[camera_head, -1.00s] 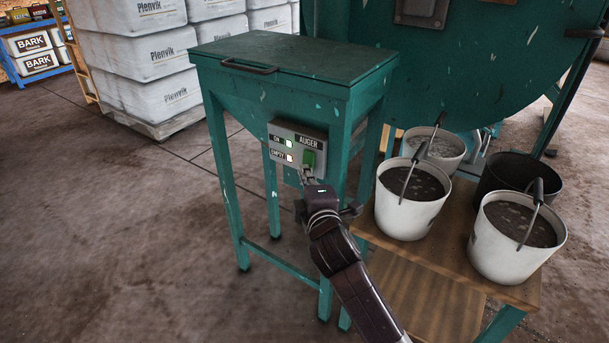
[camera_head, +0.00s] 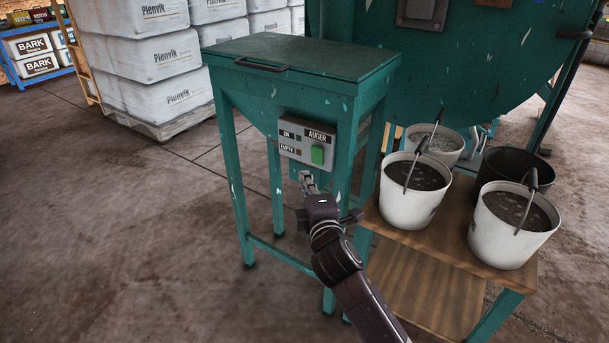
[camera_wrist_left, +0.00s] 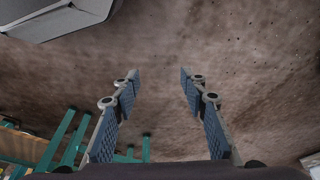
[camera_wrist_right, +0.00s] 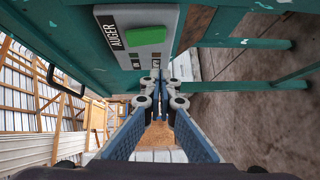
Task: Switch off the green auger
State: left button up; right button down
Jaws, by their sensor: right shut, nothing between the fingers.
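The green auger (camera_head: 291,85) is a lidded hopper on legs. Its grey control box (camera_head: 292,152) on the front carries the label AUGER, a green switch (camera_head: 317,154) and two small indicators marked ON and EMPTY, both dark. The green switch also shows large in the right wrist view (camera_wrist_right: 149,38). My right gripper (camera_head: 306,178) is shut and empty, just below the control box and apart from the switch. My left gripper (camera_wrist_left: 158,80) is open and empty over bare floor; it is not in the head view.
Buckets of dark soil (camera_head: 413,195) stand on a wooden stand (camera_head: 425,280) right of my right arm. A large green mixer drum (camera_head: 470,70) rises behind. Stacked white Plenvik bags (camera_head: 150,60) sit on a pallet at the back left. The floor at left is clear.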

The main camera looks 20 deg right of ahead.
pick_arm(q)
jog(key=shift+d+f, duration=0.25)
jog(key=shift+f, duration=0.8)
pick_arm(e)
jog(key=s+f, duration=0.1)
jog(key=s, duration=0.7)
jog(key=shift+s+a+f, duration=0.15)
jog(key=shift+a, duration=0.05)
